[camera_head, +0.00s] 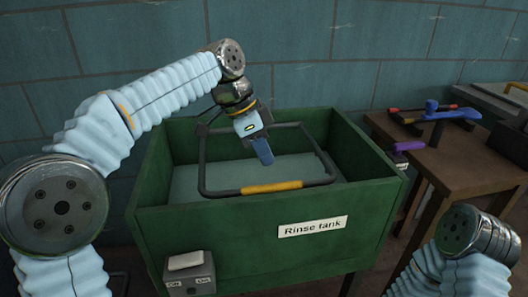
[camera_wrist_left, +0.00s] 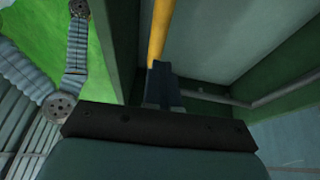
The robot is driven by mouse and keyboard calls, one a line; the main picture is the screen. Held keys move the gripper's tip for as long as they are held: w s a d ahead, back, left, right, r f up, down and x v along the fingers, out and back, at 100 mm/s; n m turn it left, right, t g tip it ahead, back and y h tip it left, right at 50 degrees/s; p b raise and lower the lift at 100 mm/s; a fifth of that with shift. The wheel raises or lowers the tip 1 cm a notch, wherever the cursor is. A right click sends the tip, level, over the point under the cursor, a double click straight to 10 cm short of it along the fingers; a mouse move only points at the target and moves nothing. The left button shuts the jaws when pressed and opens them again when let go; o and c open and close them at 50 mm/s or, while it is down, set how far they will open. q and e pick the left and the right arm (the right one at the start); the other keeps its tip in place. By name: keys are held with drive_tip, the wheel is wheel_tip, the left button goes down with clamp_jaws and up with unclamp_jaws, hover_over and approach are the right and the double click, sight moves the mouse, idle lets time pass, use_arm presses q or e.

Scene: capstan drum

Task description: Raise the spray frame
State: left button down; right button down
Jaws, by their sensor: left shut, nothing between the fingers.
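The spray frame (camera_head: 204,168) is a dark tubular loop with a yellow grip (camera_head: 271,187) on its front bar. It sits over the opening of the green rinse tank (camera_head: 235,234). My left gripper (camera_head: 264,158) is shut and empty, pointing down inside the loop, behind the yellow grip in the head view. In the left wrist view the shut fingers (camera_wrist_left: 161,80) show beside the yellow grip (camera_wrist_left: 158,35); I cannot tell whether they touch it. My right arm shows at the lower right of the head view, but its gripper is out of view.
A switch box (camera_head: 188,273) with a pale rocker is on the tank's front. A wooden table (camera_head: 450,160) at the right holds a blue-handled tool (camera_head: 452,114) and other items. A purple-handled thing (camera_head: 410,146) is by the tank's right rim. A tiled wall stands behind.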

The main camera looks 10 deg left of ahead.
idle(0.4)
use_arm(q)
drive_tip(key=c, duration=0.9)
unclamp_jaws()
drive_tip(key=p+v, duration=0.4)
drive_tip(key=v, duration=0.9)
drive_tip(key=shift+r, duration=0.4)
use_arm(e)
drive_tip(key=r, duration=0.4)
drive_tip(key=shift+s+a+r, duration=0.1)
drive_tip(key=shift+a+r, duration=0.1)
drive_tip(key=shift+a, duration=0.15)
